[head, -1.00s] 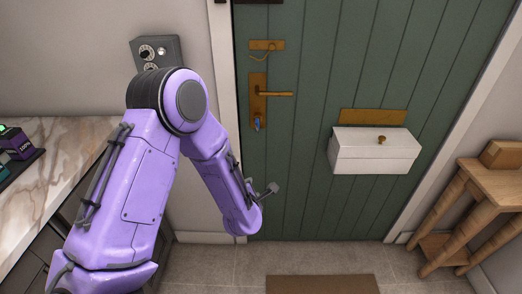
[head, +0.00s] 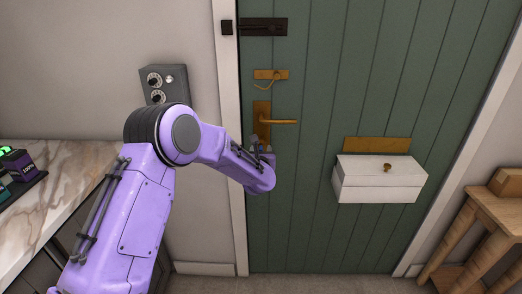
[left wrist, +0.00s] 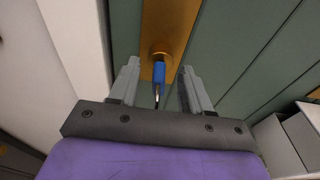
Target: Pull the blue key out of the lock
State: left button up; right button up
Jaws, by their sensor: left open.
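The blue key (left wrist: 158,72) sticks out of the lock (left wrist: 160,54) in the brass plate, with something thin and dark hanging below its bow. In the left wrist view my left gripper (left wrist: 157,82) is open, with one finger on each side of the key and no clear contact. In the head view my left gripper (head: 262,150) is in front of the lower part of the brass plate (head: 262,112), under the gold lever handle (head: 284,122). The key is hidden there behind my gripper. My right gripper is not in view.
The green door (head: 320,80) carries a dark bolt (head: 263,27), a chain latch (head: 270,75) and a white letter box (head: 380,180). A grey dial box (head: 163,84) is on the wall at left. A marble counter (head: 75,165) and a wooden table (head: 480,215) flank the door.

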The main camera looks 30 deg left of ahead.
pick_arm(q)
grip_shut()
jog(key=shift+f+v, duration=0.2)
jog(key=shift+v, duration=1.25)
jog(key=shift+s, duration=0.1)
jog(key=f+v, duration=0.1)
jog(key=v, duration=0.7)
jog(key=shift+s+d+b, duration=0.25)
jog(key=shift+s+b, duration=0.1)
jog(key=shift+s, duration=0.1)
dwell(0.5)
jog(key=shift+f, duration=0.1)
